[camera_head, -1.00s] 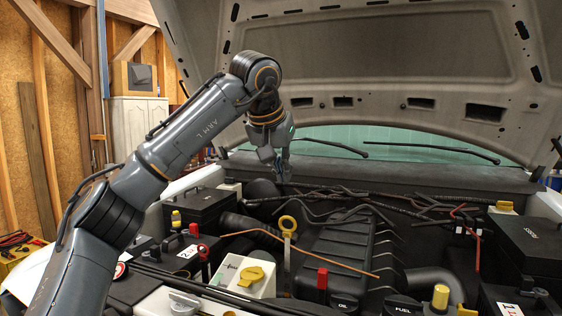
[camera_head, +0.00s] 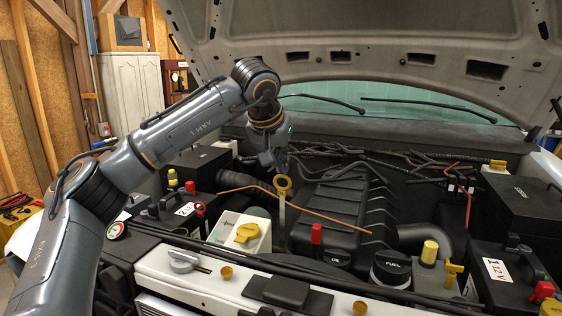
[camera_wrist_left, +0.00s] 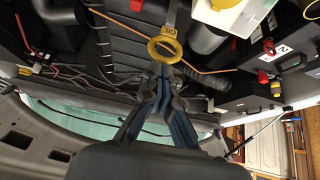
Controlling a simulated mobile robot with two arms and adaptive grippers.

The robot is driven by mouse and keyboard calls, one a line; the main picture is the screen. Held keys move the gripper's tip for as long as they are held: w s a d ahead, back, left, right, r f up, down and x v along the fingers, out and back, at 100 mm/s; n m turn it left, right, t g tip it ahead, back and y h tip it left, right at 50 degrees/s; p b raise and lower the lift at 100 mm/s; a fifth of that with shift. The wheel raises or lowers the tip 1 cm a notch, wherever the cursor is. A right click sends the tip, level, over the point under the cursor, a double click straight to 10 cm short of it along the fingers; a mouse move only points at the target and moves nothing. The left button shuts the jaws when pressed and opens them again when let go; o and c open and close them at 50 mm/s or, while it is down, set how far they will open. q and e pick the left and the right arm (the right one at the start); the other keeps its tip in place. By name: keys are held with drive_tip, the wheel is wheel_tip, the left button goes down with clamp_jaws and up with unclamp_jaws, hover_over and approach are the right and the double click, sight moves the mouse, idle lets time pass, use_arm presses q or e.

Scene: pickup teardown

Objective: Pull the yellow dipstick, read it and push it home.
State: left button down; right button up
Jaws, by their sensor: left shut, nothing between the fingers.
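The yellow dipstick ring (camera_head: 282,185) stands upright in the engine bay, left of the ribbed black engine cover (camera_head: 328,205), with a pale tube or stem below it. It also shows in the left wrist view as a yellow ring (camera_wrist_left: 164,41) with a small tag marked OIL. My left gripper (camera_head: 281,170) is right above and behind the ring, fingers closed and pointing down. In the left wrist view the closed fingertips (camera_wrist_left: 163,72) are just short of the ring's edge, and nothing is between them. Whether they touch the ring I cannot tell. My right gripper is not in view.
A thin copper-coloured rod (camera_head: 310,211) runs across the bay close to the dipstick. A white reservoir with a yellow cap (camera_head: 247,232) stands at left. The raised hood (camera_head: 390,60) hangs above.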

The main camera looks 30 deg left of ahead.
use_arm(q)
wheel_tip(320, 180, down, 17)
drive_tip(key=b, duration=0.9)
drive_tip(key=shift+f, duration=0.1)
